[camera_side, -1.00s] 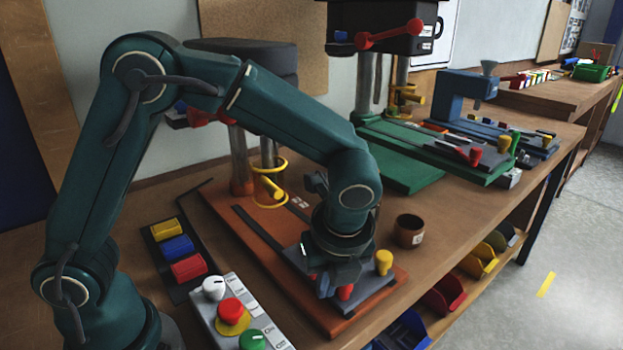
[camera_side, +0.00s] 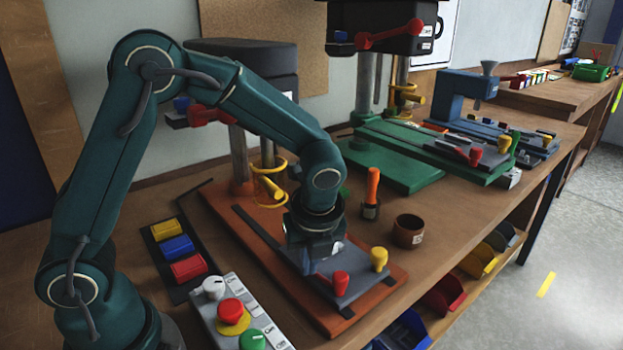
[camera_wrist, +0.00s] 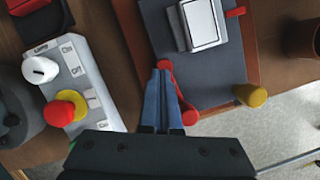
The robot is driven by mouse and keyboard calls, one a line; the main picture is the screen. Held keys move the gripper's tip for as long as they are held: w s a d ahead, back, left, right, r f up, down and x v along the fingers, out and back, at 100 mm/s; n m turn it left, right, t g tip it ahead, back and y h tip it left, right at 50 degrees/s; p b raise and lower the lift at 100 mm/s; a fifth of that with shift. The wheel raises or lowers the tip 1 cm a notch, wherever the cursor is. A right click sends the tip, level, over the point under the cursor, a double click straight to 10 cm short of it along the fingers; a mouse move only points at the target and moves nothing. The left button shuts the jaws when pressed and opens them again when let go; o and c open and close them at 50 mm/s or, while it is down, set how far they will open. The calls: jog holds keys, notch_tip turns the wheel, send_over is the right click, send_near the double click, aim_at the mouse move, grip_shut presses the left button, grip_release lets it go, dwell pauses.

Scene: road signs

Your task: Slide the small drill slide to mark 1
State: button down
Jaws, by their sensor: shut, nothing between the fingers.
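The small drill has an orange base (camera_side: 375,300) on the near bench. Its grey slide (camera_side: 362,268) sits on dark rails at the front, with a red knob (camera_side: 341,284) and a yellow knob (camera_side: 379,258). My gripper (camera_side: 306,268) is low over the slide's left side, just left of the red knob. In the wrist view my blue fingers (camera_wrist: 163,84) are shut and empty, beside the red knob (camera_wrist: 189,116). The yellow knob (camera_wrist: 251,95) is farther right on the grey slide (camera_wrist: 225,80). I cannot read any marks; my arm hides part of the base.
A control box (camera_side: 240,315) with coloured knobs is left of the base. Red, blue and yellow pieces lie in a black tray (camera_side: 180,290). A brown cup (camera_side: 408,231) and an orange-handled tool (camera_side: 372,186) stand to the right. A green drill stand (camera_side: 405,172) is behind.

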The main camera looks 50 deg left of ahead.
aim_at(287, 261)
jog(key=a, duration=0.6)
jog(key=shift+s, duration=0.1)
jog(key=shift+d, duration=0.2)
